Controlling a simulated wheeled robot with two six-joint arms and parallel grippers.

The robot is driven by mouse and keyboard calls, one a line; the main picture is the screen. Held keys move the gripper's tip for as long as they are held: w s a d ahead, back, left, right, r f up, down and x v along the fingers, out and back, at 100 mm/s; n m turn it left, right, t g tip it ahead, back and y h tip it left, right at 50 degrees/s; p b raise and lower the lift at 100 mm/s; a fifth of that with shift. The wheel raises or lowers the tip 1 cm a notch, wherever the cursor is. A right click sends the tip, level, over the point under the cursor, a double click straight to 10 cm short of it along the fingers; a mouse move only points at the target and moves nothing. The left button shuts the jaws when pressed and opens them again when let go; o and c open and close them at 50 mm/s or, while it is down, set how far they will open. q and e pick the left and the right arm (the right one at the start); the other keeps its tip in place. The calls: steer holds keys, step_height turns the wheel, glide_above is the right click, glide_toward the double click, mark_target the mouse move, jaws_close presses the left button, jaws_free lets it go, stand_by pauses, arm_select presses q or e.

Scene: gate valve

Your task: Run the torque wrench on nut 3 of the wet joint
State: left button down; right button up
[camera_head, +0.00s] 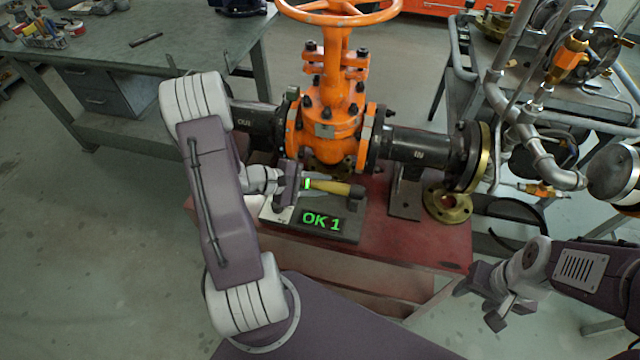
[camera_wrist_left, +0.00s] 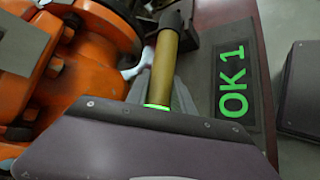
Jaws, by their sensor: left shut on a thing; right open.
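The torque wrench (camera_head: 331,187) has a yellow handle with a green glowing ring and a dark end. My left gripper (camera_head: 312,184) is shut on its handle, in front of the orange gate valve (camera_head: 335,125) and low over a dark block. The wrist view also shows the handle (camera_wrist_left: 166,75) between the grey fingers. A display (camera_head: 322,221) reads "OK 1" in green. Dark bolts ring the valve's left flange (camera_head: 291,128) and right flange (camera_head: 376,142). I cannot tell which is the wet joint or nut 3. My right gripper (camera_head: 481,303) is open and empty at lower right.
The valve assembly stands on a red bench (camera_head: 440,243). A loose brass flange (camera_head: 447,205) lies at its right. Pipes and a gauge (camera_head: 613,174) rise at the right. A workbench (camera_head: 180,45) with tools stands behind left. Floor at left is clear.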

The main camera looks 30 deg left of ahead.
arm_select(q)
steer(key=c, duration=1)
jaws_free()
steer(key=shift+r, duration=0.1)
steer(key=p+v, duration=0.1)
steer(key=v, duration=0.8)
steer(key=shift+p, duration=0.3)
